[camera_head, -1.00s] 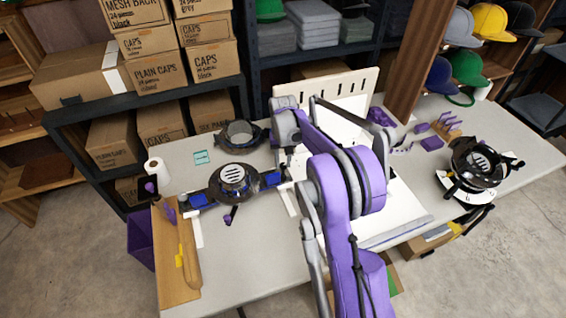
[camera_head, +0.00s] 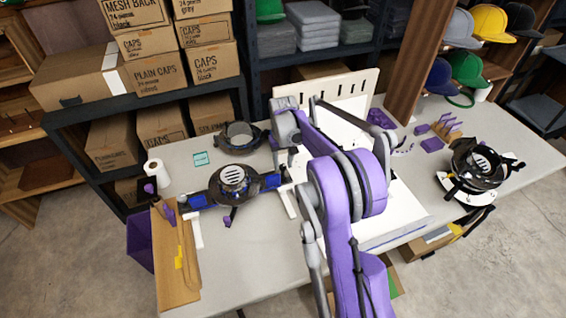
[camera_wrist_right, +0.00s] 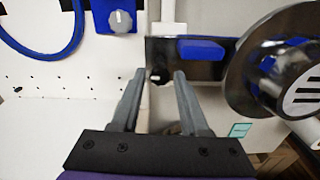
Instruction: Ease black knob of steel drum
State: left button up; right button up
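The steel drum (camera_head: 233,178), with a slotted pale face and blue side blocks, sits on the table left of my right arm in the head view. In the right wrist view the drum (camera_wrist_right: 290,85) shows at the right, partly cut off. A dark plate (camera_wrist_right: 212,68) reaches left from it, with a small black knob (camera_wrist_right: 159,76) at its left end. My right gripper (camera_wrist_right: 160,76) is open, its fingertips on either side of the knob in the picture; contact cannot be told. The head view hides the knob and these fingers. My left gripper is not in view.
A second drum (camera_head: 480,164) stands on the right of the table (camera_head: 265,260). A white roll (camera_head: 157,172) and a wooden board (camera_head: 178,280) are at the left. A grey knob (camera_wrist_right: 121,21) on a blue plate is upper left in the wrist view.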

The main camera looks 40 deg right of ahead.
aim_at(283, 167)
jog(key=shift+o, duration=1)
jog(key=shift+r, duration=0.15)
notch_tip(283, 167, up, 10)
jog(key=shift+r, duration=0.25)
jog(key=s+a+r+n+t+p, duration=0.1)
jog(key=s+a+r, duration=0.1)
jog(key=s+a, duration=0.4)
jog(key=s+a+r+n+t+p, duration=0.15)
jog(key=s+a, duration=0.25)
jog(key=a, duration=0.5)
jog(key=s+a+f+n+t, duration=0.1)
jog(key=s+a+f, duration=0.1)
jog(key=s+a, duration=0.2)
jog(key=s+a+f+n+t, duration=0.1)
jog(key=s+a+f+t, duration=0.1)
jog(key=s, duration=0.8)
jog(key=a+f, duration=0.1)
jog(key=a, duration=0.1)
jog(key=shift+s+a+p, duration=0.35)
